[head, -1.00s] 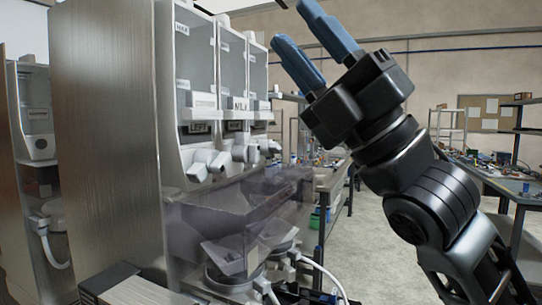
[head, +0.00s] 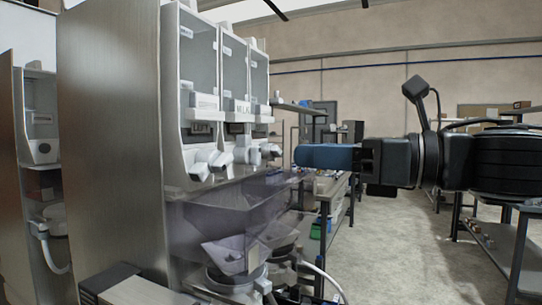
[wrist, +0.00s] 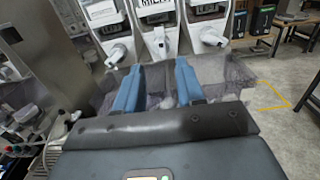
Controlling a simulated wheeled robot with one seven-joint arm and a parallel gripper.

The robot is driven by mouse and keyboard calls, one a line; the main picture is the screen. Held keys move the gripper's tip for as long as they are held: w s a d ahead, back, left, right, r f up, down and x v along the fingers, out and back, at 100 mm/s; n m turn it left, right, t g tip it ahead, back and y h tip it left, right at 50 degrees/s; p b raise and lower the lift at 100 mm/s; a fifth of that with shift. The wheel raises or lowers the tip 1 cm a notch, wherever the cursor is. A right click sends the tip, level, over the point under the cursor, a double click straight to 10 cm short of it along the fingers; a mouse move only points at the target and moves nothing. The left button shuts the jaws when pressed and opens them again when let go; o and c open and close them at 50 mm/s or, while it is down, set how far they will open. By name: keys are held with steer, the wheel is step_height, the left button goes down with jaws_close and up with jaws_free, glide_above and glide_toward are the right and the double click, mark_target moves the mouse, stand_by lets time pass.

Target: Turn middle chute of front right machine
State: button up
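The front right machine (head: 110,140) stands on the left of the head view, with three clear canisters in a row above white chutes. The middle chute (head: 242,154) sits below a canister labelled MILK; in the wrist view the middle chute (wrist: 159,43) hangs between two like chutes, ahead of my fingers. My gripper (head: 300,156) is level, pointing left toward the chutes, with a gap between. In the wrist view my gripper (wrist: 158,84) has its two blue fingers spread apart with nothing held between them.
The left chute (wrist: 117,52) and right chute (wrist: 212,38) flank the middle one closely. A see-through hopper (head: 215,215) lies below the chutes. A workbench (head: 335,190) stands behind. The floor (head: 400,245) at the right is open.

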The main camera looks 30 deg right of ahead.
mark_target(260, 153)
steer(key=shift+p+x, duration=1.1)
steer(key=shift+x, duration=2.75)
steer(key=shift+f, duration=0.1)
steer(key=shift+c, duration=0.3)
jaws_close()
